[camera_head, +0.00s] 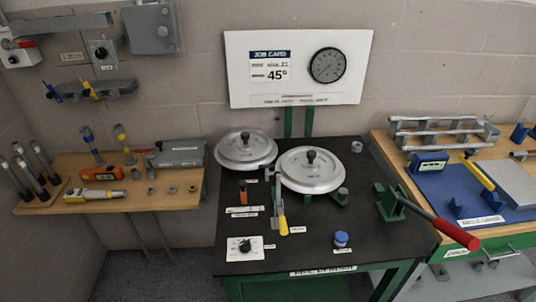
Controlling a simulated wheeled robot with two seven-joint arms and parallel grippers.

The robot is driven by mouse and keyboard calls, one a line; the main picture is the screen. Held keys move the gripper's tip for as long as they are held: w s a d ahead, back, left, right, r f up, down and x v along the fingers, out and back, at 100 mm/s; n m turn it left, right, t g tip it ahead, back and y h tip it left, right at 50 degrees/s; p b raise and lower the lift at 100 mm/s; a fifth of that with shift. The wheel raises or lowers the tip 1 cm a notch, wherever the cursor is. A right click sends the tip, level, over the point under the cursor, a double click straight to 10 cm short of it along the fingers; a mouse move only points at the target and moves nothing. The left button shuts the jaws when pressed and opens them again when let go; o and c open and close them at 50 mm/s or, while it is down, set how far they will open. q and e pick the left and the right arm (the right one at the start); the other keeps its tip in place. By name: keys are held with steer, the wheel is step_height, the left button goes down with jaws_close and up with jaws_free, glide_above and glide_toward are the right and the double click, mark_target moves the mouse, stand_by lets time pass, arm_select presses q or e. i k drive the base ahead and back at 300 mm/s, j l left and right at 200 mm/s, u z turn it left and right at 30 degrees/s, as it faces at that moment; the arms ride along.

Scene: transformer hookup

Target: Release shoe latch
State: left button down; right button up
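No part marked as a shoe latch can be read. Two round grey discs with black knobs, a left one (246,152) and a right one (323,172), are at the back of the black-topped table (300,247). A green bracket (388,200) with a long red-ended handle (452,233) is at the table's right edge. Neither of my grippers is in view.
A job card board (268,92) reading 45° and a dial (327,65) stand behind. A knob panel (244,247), blue-capped jar (341,239) and orange-topped item (243,195) are on the table. Wooden benches with tools flank it, left (150,202) and right (384,146).

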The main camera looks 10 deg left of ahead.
mark_target(266, 166)
steer(key=i+j+z, duration=0.25)
steer(key=j, duration=0.15)
steer(key=j+z, duration=0.25)
steer(key=j, duration=0.15)
steer(key=j+z, duration=0.2)
steer(key=j, duration=0.25)
